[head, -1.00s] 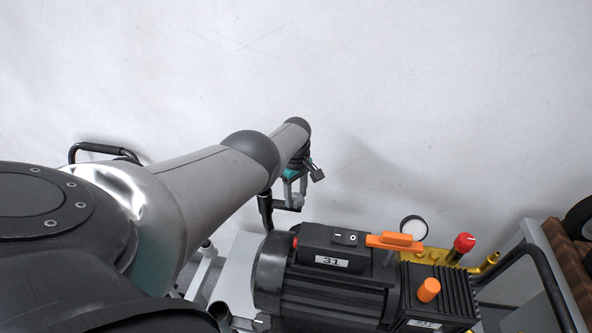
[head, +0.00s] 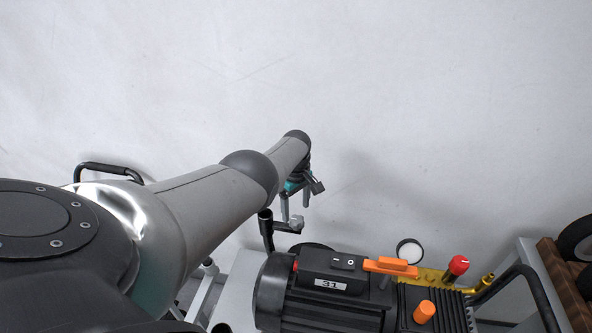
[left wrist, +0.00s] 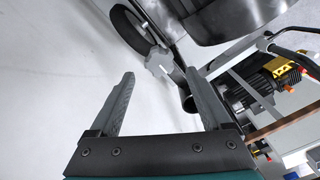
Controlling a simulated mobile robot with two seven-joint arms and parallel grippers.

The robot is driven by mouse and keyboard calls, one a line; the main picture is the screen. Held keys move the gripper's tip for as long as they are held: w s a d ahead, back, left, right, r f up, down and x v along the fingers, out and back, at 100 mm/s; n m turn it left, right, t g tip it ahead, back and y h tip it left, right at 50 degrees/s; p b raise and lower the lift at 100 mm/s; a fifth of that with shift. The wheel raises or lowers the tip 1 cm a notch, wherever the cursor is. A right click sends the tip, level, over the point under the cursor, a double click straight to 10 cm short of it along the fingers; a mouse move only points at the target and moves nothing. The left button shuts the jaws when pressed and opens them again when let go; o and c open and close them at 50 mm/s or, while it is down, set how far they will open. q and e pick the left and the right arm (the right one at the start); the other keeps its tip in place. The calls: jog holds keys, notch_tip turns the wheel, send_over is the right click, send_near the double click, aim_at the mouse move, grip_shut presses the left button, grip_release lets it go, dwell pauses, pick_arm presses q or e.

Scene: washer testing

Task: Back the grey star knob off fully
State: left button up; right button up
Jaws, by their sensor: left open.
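The grey star knob (head: 296,223) sits on the side of a black upright post (head: 266,230), left of the motor in the head view. In the left wrist view the pale knob (left wrist: 158,62) shows beyond the fingertips and roughly between them. My left gripper (head: 296,205) is open and empty, its two grey fingers pointing down just above the knob. In the left wrist view the open gripper (left wrist: 161,76) has a wide gap with nothing between the fingers. The right gripper is not in view.
A black motor and pump (head: 330,285) with an orange lever (head: 390,266), an orange cap (head: 424,311) and a red knob (head: 458,265) stands right of the post. A dark wheel (left wrist: 128,28) lies near the knob. The pale wall behind is clear.

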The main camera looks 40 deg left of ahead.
aim_at(296, 218)
pick_arm(q)
notch_tip(296, 218, up, 4)
jog(key=p, duration=0.2)
jog(key=shift+p, duration=0.35)
jog(key=shift+b, duration=0.3)
jog(key=shift+r, duration=0.45)
notch_tip(296, 218, up, 6)
